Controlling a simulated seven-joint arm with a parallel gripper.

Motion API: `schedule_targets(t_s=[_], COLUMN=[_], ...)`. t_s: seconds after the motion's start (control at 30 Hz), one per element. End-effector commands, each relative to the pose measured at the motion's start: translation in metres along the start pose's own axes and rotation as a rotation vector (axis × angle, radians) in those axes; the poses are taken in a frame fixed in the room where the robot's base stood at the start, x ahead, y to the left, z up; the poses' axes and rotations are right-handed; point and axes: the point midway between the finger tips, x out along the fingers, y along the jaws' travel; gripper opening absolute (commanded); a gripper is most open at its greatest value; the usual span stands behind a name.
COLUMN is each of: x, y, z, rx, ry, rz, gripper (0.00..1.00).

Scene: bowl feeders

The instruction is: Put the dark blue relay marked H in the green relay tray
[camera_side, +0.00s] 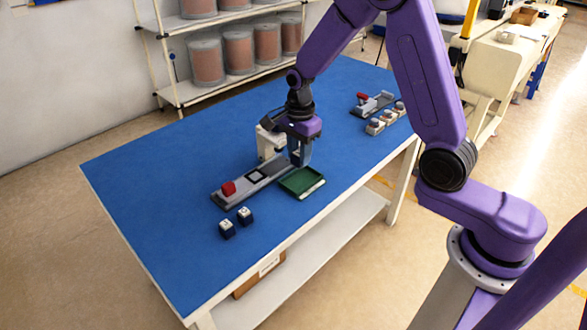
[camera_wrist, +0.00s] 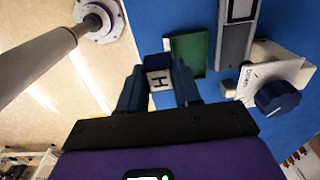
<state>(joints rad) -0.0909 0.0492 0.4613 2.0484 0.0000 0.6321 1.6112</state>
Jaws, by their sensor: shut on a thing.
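My gripper (camera_wrist: 159,92) is shut on the dark blue relay (camera_wrist: 158,76), whose pale face with the letter H shows between the fingers in the wrist view. In the side view my gripper (camera_side: 300,158) is just behind the green relay tray (camera_side: 318,188), and the held relay cannot be made out there. The tray lies near the front edge of the blue table and looks empty. In the wrist view the tray (camera_wrist: 190,42) shows beyond the held relay, partly covered by it and a finger.
Two dark blue relays (camera_side: 227,229) (camera_side: 244,215) stand front left. Another fixture (camera_side: 372,103) and several small parts (camera_side: 375,127) are at the right.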

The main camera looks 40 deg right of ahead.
Motion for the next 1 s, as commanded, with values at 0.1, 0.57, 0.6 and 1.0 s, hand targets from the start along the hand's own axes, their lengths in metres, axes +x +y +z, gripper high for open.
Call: schedule_targets(t_s=[0.1, 0.57, 0.6, 1.0], x=[0.003, 0.013, 0.016, 0.049], y=[0.025, 0.074, 0.069, -0.004], z=[-0.015, -0.039, -0.039, -0.042], rx=[0.005, 0.001, 0.001, 0.002], ry=[0.0, 0.0, 0.0, 0.0], rz=[0.001, -0.001, -0.001, 0.001], gripper=[0.0, 0.0, 0.0, 0.0])
